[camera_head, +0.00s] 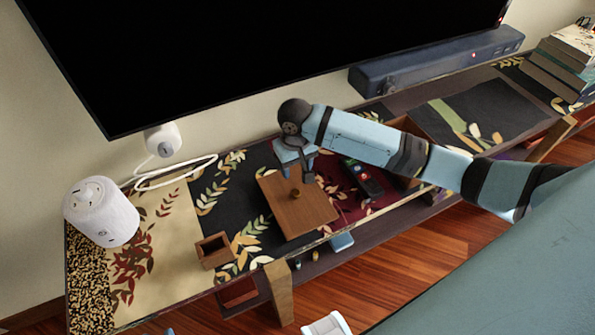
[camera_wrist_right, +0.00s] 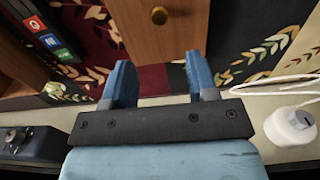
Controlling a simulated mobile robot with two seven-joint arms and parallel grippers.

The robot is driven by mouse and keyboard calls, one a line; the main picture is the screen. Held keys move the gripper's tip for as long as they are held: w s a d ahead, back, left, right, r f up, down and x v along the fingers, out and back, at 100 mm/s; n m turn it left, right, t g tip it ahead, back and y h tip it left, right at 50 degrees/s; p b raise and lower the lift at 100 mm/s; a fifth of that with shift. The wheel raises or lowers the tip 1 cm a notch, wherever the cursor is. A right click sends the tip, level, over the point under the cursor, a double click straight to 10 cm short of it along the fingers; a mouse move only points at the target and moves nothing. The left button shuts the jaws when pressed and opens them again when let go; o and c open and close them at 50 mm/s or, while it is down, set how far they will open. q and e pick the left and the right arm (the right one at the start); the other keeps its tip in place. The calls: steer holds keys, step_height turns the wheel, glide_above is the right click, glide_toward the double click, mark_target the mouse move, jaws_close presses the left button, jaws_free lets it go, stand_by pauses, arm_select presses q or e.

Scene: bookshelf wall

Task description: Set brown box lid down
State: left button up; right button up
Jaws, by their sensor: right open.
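The brown box lid (camera_head: 284,212), a flat wooden board with a small round knob (camera_head: 295,194), appears to lie flat on the patterned runner of the shelf top. In the right wrist view the lid (camera_wrist_right: 158,52) shows beyond the fingers, with its brass-coloured knob (camera_wrist_right: 159,16) near the top edge. My right gripper (camera_head: 297,163) is at the lid's back edge, away from the knob. Its two blue fingers (camera_wrist_right: 161,82) are apart with nothing between them. A brown box (camera_head: 418,129) is partly hidden behind my right arm. My left gripper is not visible.
A small open wooden box (camera_head: 213,251) stands left of the lid. A white cylindrical speaker (camera_head: 100,211) and cable are at the left. A soundbar (camera_head: 437,62) and large TV are behind.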

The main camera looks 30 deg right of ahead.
steer(key=s+a+f+y, duration=0.1)
steer(key=a+f, duration=0.1)
steer(key=s+a+f+n+t+y, duration=0.1)
steer(key=s+a+f, duration=0.1)
steer(key=a, duration=0.1)
steer(key=s+a+f+t+y, duration=0.1)
steer(key=s+a+f, duration=0.1)
steer(key=shift+a+f+n, duration=0.3)
steer(key=s+a+t, duration=0.1)
steer(key=s+f+t+y, duration=0.1)
steer(key=s+a+f+t, duration=0.1)
steer(key=s, duration=0.1)
steer(key=shift+a+f+n+y, duration=0.2)
steer(key=shift+a+n+y, duration=0.1)
steer(key=shift+a, duration=0.05)
steer(key=s+t, duration=0.1)
steer(key=s, duration=0.1)
steer(key=s+f+t, duration=0.1)
steer(key=shift+s+d, duration=0.1)
steer(key=shift+s, duration=0.3)
steer(key=s+d+n+t+h, duration=0.1)
steer(key=s+d+t, duration=0.2)
steer(key=s, duration=0.4)
steer(key=shift+d+t, duration=0.25)
steer(key=shift+t, duration=0.15)
